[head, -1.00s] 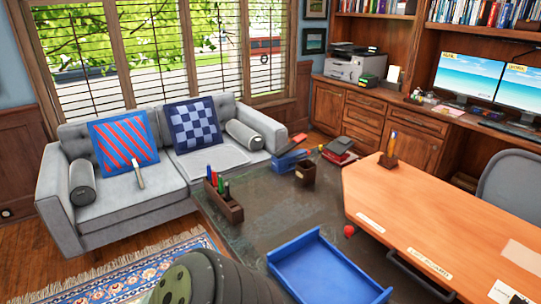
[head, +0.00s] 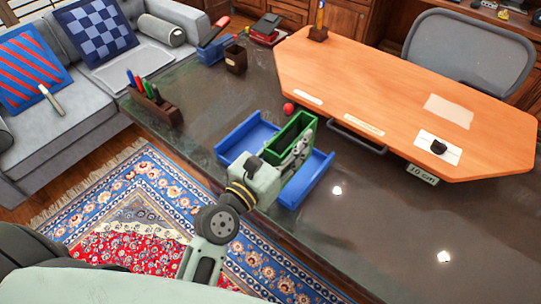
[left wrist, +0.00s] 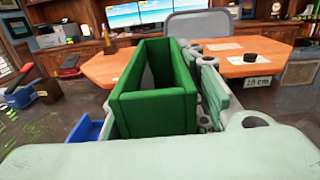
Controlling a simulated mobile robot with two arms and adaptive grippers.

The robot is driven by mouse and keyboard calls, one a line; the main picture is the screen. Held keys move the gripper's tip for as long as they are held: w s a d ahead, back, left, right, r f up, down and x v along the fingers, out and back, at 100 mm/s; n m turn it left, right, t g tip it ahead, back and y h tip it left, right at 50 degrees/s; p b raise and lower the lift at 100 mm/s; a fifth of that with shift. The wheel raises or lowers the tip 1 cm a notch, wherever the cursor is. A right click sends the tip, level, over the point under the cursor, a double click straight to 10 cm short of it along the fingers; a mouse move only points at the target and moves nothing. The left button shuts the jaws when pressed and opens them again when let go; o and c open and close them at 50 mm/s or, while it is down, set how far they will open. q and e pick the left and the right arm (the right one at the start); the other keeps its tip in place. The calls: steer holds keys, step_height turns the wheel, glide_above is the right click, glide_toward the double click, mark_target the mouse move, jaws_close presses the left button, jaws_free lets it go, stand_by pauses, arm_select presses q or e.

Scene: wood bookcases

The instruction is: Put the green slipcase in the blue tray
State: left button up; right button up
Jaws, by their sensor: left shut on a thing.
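The green slipcase (head: 288,132) is an upright, open-topped box. It also shows large in the left wrist view (left wrist: 150,108). My left gripper (head: 299,148) is shut on its near right side; in the left wrist view its jaw parts (left wrist: 208,88) lie along the right wall. The blue tray (head: 318,178) is on the dark glossy table, below the slipcase in the head view. The slipcase and my gripper hide the tray's middle. I cannot tell whether the slipcase touches the tray floor. My right gripper is not in view.
A red ball (head: 288,108) lies behind the tray. The orange desk (head: 400,90) stands behind it, with a dark handle at its edge. A pen holder (head: 157,105), a dark cup (head: 236,60) and a blue bin (head: 212,50) are left. The table's right front is clear.

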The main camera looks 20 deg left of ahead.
arm_select(q)
steer(key=shift+w+d, duration=0.15)
steer(key=shift+w, duration=0.3)
steer(key=w+a+f+b, duration=0.5)
steer(key=w+a+f, duration=0.2)
steer(key=f, duration=0.3)
steer(key=shift+w+a+f, duration=0.15)
steer(key=shift+w+f, duration=0.25)
steer(key=shift+w, duration=0.45)
steer(key=o, duration=0.8)
steer(key=shift+f+b, duration=0.2)
steer(key=shift+b, duration=0.1)
steer(key=o, duration=0.4)
steer(key=shift+o, duration=0.2)
